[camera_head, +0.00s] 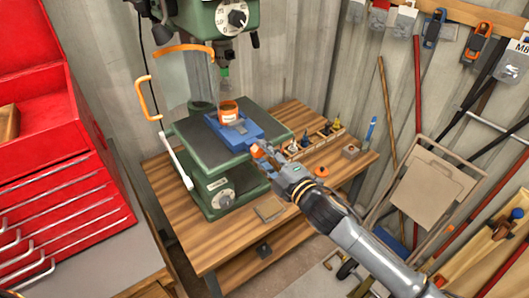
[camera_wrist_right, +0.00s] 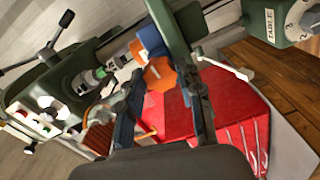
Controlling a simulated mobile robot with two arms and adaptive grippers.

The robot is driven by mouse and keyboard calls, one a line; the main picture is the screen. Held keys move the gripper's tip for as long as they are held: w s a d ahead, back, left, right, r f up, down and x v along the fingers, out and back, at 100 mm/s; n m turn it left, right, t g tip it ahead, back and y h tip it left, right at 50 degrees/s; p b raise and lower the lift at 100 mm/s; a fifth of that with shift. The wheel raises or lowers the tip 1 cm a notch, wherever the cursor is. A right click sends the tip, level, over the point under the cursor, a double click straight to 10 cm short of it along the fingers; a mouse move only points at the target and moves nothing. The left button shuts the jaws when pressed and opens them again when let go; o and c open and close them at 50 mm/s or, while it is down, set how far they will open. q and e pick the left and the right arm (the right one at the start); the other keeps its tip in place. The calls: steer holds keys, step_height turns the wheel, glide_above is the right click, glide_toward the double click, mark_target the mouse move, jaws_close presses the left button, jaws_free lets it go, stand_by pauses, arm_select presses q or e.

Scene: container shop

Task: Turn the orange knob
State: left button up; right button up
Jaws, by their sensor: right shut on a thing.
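The orange knob (camera_head: 256,151) is at the near end of a blue vise (camera_head: 240,133) on the green drill press table. In the right wrist view the knob (camera_wrist_right: 160,74) is a faceted orange piece in front of the blue vise body (camera_wrist_right: 150,39). My right gripper (camera_head: 264,158) reaches in from the lower right, and its fingers are closed around the knob. In the wrist view the gripper's fingertips (camera_wrist_right: 163,76) lie on either side of the knob. An orange cylindrical piece (camera_head: 228,111) sits in the vise. My left gripper is not in view.
The green drill press (camera_head: 222,18) stands above the vise, with a white lever (camera_head: 178,166) at its left. A wooden bench (camera_head: 180,215) carries a rack of small tools (camera_head: 318,139). A red tool chest (camera_head: 62,165) stands left; a folding chair (camera_head: 432,178) leans at right.

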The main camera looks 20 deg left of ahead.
steer(key=m+p, duration=0.1)
steer(key=m, duration=0.5)
steer(key=shift+f+m, duration=0.1)
steer(key=shift+m, duration=0.2)
steer(key=m, duration=0.6)
steer(key=shift+s, duration=0.1)
stand_by(0.3)
steer(key=o, duration=1.2)
steer(key=v, duration=1.2)
